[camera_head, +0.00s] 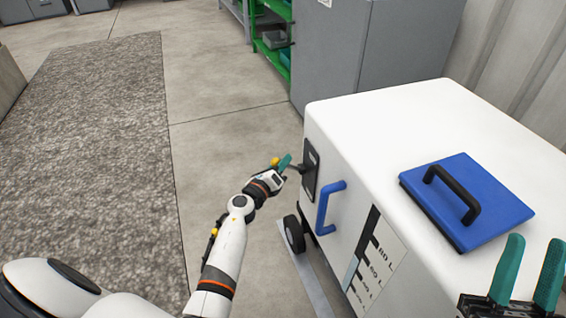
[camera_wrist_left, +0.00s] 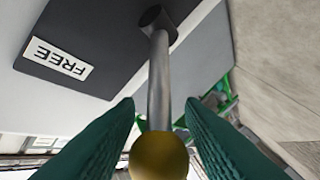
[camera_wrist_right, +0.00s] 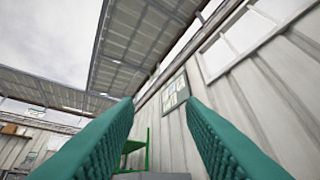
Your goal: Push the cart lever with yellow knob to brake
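The white cart (camera_head: 390,105) stands at the right in the head view. On its side is a dark plate (camera_head: 310,168) with a lever ending in a yellow knob (camera_head: 276,161). In the left wrist view the grey lever rod (camera_wrist_left: 159,80) runs from a pivot at the top to the yellow knob (camera_wrist_left: 159,156). A "FREE" label (camera_wrist_left: 55,60) is on the dark plate (camera_wrist_left: 95,25). My left gripper (camera_head: 284,163) is at the lever, its fingers (camera_wrist_left: 160,115) apart on either side of the knob. My right gripper (camera_head: 528,270) is open and empty by the cart's near right.
A blue lid with a black handle (camera_head: 465,200) lies on the cart top. A blue handle (camera_head: 328,205) and a level scale (camera_head: 375,262) are on the cart's side. A green shelf (camera_head: 270,40) and grey cabinet (camera_head: 330,50) stand behind. Floor left of the cart is clear.

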